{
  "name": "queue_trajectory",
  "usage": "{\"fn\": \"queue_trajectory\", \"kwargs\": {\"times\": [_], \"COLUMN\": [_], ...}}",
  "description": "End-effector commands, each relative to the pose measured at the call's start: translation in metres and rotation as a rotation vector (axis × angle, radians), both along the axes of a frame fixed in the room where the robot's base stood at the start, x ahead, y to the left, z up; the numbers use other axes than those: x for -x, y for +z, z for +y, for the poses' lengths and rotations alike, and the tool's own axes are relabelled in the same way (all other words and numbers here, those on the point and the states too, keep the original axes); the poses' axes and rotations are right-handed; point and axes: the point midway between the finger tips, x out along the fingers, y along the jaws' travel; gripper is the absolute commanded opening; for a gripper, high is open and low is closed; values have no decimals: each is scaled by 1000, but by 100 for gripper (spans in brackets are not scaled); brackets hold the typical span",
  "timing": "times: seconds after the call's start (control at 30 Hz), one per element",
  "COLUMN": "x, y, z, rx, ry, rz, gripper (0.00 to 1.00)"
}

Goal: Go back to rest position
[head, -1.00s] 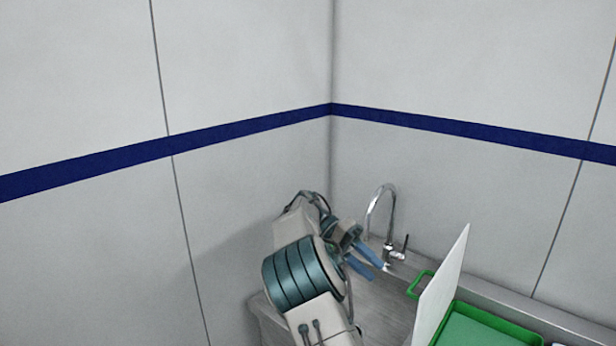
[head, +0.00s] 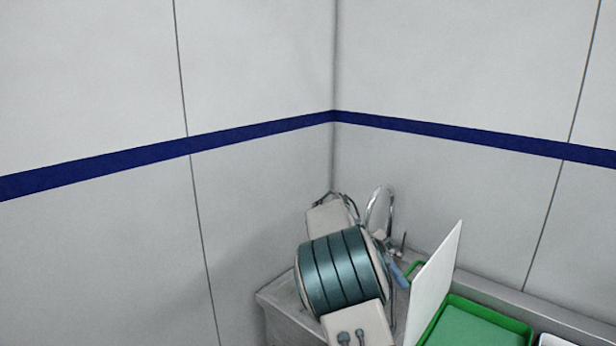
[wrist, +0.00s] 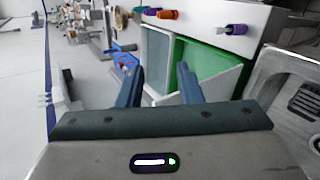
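My gripper shows in the wrist view (wrist: 160,88) with its two blue fingers spread apart and nothing between them. In the head view only a bit of a blue finger (head: 399,275) shows; my own arm hides the rest. The gripper is above the counter near the faucet, left of the white upright panel.
A metal faucet (head: 381,208) stands at the wall corner behind my arm. A white panel (head: 434,280) stands upright beside a green tray (head: 475,328). The wrist view shows a green bin (wrist: 212,85) and several coloured items, one a purple piece (wrist: 236,29), on a white ledge.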

Motion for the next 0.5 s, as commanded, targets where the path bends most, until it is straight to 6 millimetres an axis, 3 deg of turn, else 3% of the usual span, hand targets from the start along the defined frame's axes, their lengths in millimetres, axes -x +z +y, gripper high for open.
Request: {"fn": "queue_trajectory", "kwargs": {"times": [0.3, 0.5], "x": [47, 85], "y": [4, 4], "z": [-28, -29], "rx": [-314, -511], "ry": [79, 175], "rz": [-100, -209], "gripper": [33, 33]}}
